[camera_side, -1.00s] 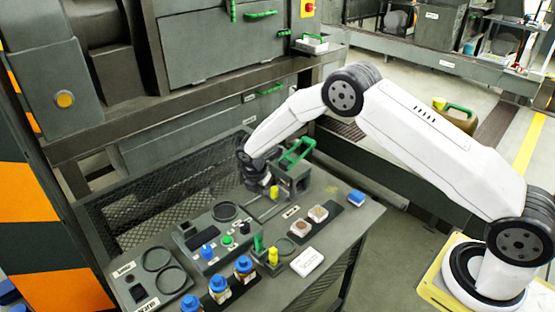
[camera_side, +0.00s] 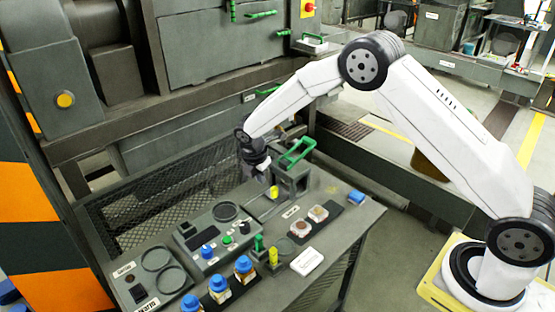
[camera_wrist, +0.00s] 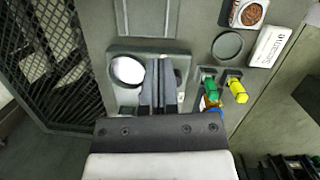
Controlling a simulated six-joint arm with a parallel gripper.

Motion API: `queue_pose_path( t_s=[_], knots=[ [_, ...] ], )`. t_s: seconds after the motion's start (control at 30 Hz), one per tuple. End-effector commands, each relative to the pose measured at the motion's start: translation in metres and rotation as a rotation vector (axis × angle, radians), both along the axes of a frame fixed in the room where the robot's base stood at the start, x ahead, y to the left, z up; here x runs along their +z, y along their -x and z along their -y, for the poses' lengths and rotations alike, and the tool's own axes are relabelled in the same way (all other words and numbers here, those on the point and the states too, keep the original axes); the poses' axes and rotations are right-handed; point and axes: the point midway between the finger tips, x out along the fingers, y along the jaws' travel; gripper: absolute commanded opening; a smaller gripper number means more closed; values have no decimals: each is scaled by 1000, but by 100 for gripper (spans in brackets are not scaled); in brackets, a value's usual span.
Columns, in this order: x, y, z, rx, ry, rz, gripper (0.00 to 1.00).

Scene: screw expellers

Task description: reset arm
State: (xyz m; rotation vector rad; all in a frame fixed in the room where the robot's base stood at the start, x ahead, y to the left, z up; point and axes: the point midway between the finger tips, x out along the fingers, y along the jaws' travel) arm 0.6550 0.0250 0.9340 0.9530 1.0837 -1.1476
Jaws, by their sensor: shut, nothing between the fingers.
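My gripper (camera_side: 262,168) hangs above the grey workbench (camera_side: 335,235), beside the small press with a green handle (camera_side: 299,151), and looks clear of the bench. In the wrist view my gripper (camera_wrist: 160,65) has its two dark fingers together, with nothing between them. Behind them lies a grey panel with a round disc (camera_wrist: 127,70). My arm reaches in from the right, its elbow bent high.
A yellow cylinder (camera_side: 274,192) is just below my gripper. Blue-capped bottles (camera_side: 244,265), a control box (camera_side: 215,240), a green (camera_side: 258,243) and a yellow (camera_side: 273,257) piece, a white box (camera_side: 307,261) and a blue item (camera_side: 356,197) occupy the bench. Mesh (camera_side: 150,205) borders its back.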

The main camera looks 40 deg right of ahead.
Motion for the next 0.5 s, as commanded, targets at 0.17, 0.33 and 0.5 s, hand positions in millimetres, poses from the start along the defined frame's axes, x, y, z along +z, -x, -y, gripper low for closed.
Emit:
queue_pose_path(
  t_s=[0.17, 0.33, 0.5],
  knots=[
    [23, 22, 4, -182, -49, 49, 0],
    [46, 53, 9, -415, -111, 105, 0],
    [65, 88, 12, -654, -173, 155, 0]
  ],
)
